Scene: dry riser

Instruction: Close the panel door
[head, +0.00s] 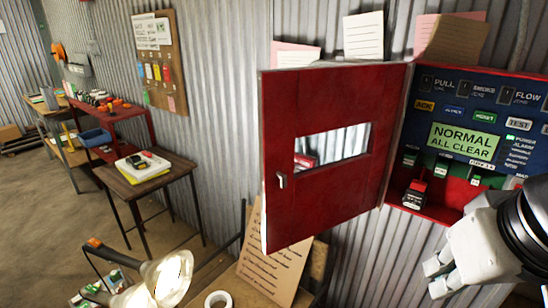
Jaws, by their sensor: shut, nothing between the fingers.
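The red panel door (318,190) stands wide open, swung out to the left of the red cabinet (425,205). It has a window slot through its middle and a small pale handle (281,180) near its left edge. Its hinged side meets the cabinet's left edge. The cabinet's blue inside shows a green "NORMAL ALL CLEAR" display (463,141) and several labelled buttons. My gripper (436,278) is at the lower right, in front of and below the cabinet, apart from the door. It is shut and empty. It hides the cabinet's lower right part.
A red and black object (414,194) sits at the cabinet's lower left inside. Papers (363,37) stand above the door. A cardboard sheet (270,262), a tape roll (217,300) and a lit lamp (167,277) are below. Side tables (150,182) stand along the left wall.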

